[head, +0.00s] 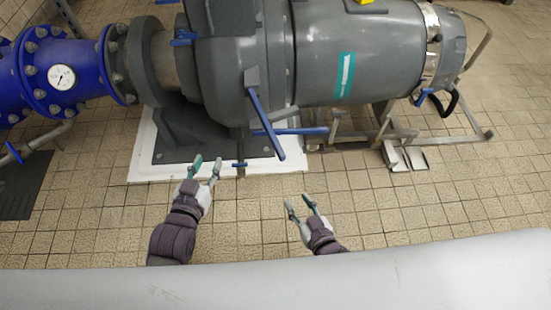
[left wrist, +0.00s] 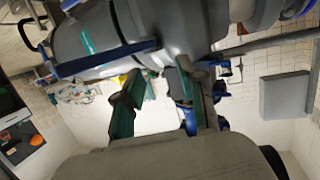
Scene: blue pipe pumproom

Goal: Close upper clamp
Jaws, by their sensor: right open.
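The grey pump (head: 225,60) carries several blue handles, and I cannot tell for sure which belongs to the upper clamp. A blue handle (head: 183,38) sits on its upper left side. A long blue lever (head: 266,124) slants down its front, crossing a blue horizontal bar (head: 300,131). A small blue handle (head: 240,165) is low at the base. My left gripper (head: 206,164) is open and empty, below the pump and left of the small handle. In the left wrist view its fingers (left wrist: 160,70) are apart, with a blue bar (left wrist: 105,60) beyond. My right gripper (head: 298,200) is open and empty over the floor.
A blue flanged pipe (head: 85,65) with a round gauge (head: 62,77) joins the pump at left. A metal stand (head: 385,125) supports the grey motor (head: 370,50) at right. The white plinth (head: 150,165) edges the base. Tiled floor in front is clear.

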